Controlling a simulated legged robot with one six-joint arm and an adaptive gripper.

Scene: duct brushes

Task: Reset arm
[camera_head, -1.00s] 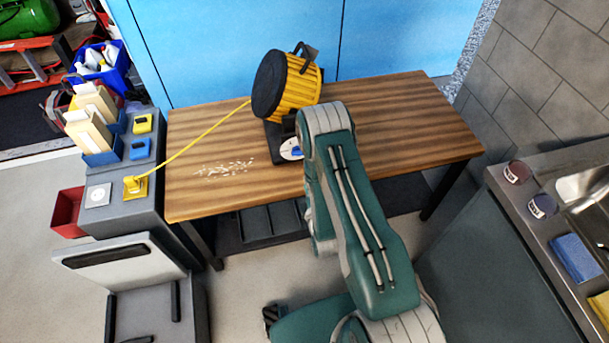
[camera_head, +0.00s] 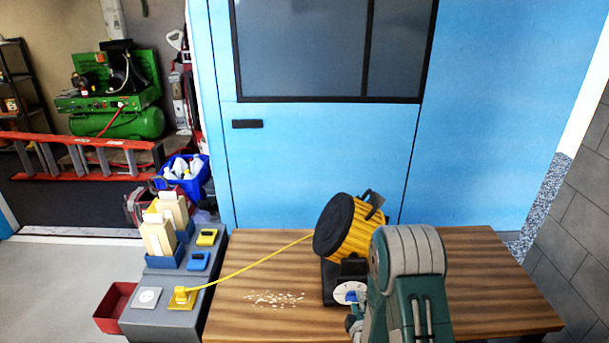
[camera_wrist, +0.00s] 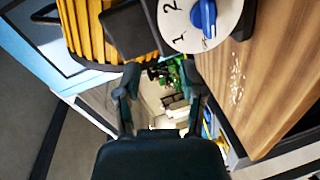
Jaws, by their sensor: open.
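My arm, green and grey, rises in front of the table in the head view, and its far end is hidden behind its own link. My gripper (camera_wrist: 158,88) shows in the wrist view with its two dark fingers apart and nothing between them. Close beyond the fingers is a yellow ribbed drum machine (camera_wrist: 88,28), with a white dial (camera_wrist: 180,28) that has a blue knob and numbers. In the head view the same drum machine (camera_head: 358,232) stands on the wooden table (camera_head: 262,270), its black round face turned left. I cannot tell whether the gripper touches the machine.
A yellow cable runs from the machine to a yellow plug (camera_head: 182,296) on a grey cabinet (camera_head: 150,318) at left. Pale crumbs (camera_head: 275,298) lie on the table. A red bin (camera_head: 112,308) hangs beside the cabinet. A blue wall stands behind; a tiled wall is at right.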

